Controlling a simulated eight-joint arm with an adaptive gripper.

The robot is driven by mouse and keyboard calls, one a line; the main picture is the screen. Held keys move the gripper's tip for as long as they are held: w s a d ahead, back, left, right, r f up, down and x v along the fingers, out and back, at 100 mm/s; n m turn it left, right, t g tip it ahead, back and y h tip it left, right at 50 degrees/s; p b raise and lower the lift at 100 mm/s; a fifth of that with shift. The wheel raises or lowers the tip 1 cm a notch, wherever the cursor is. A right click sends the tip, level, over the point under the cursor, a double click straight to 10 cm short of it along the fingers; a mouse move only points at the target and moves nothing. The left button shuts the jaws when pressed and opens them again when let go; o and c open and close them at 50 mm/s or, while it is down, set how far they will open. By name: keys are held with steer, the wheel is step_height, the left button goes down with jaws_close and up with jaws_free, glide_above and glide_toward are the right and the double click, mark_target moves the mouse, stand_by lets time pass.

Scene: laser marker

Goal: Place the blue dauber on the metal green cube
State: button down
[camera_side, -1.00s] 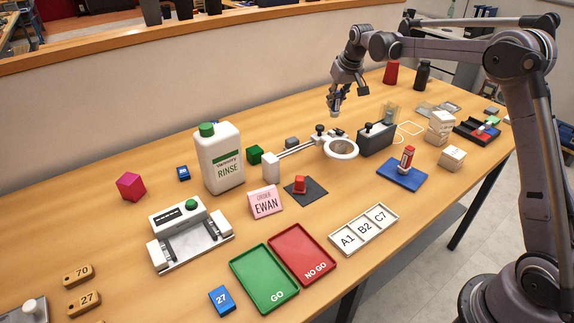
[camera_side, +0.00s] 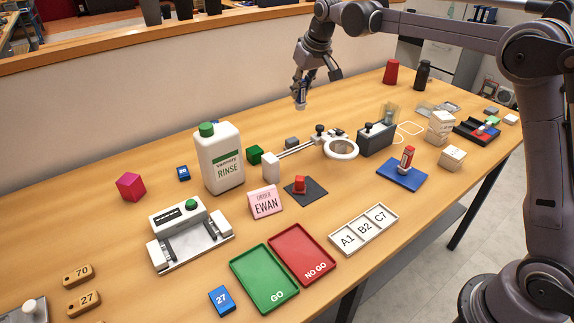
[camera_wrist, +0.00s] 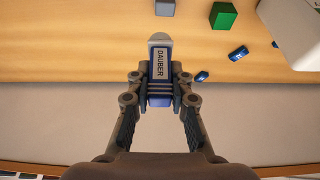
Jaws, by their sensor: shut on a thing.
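My gripper (camera_side: 301,84) is shut on the blue dauber (camera_wrist: 160,68), which has a white label reading DAUBER and a pale tip. In the side view the dauber (camera_side: 300,97) hangs tip down in the air, above the back of the table. The green cube (camera_side: 254,154) stands on the table just right of the white rinse bottle, below and to the left of my gripper. In the wrist view the green cube (camera_wrist: 222,17) is at the top, right of the dauber and apart from it.
The tall rinse bottle (camera_side: 219,160) stands close left of the green cube. A red cube (camera_side: 131,187) is far left.

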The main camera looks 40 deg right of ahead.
steer(key=a, duration=0.2)
glide_above(255, 149)
step_height(255, 149, down, 7)
steer(key=shift+a+f, duration=0.1)
steer(key=shift+f, duration=1.7)
steer(key=shift+f, duration=0.15)
steer(key=c, duration=1.2)
jaws_free()
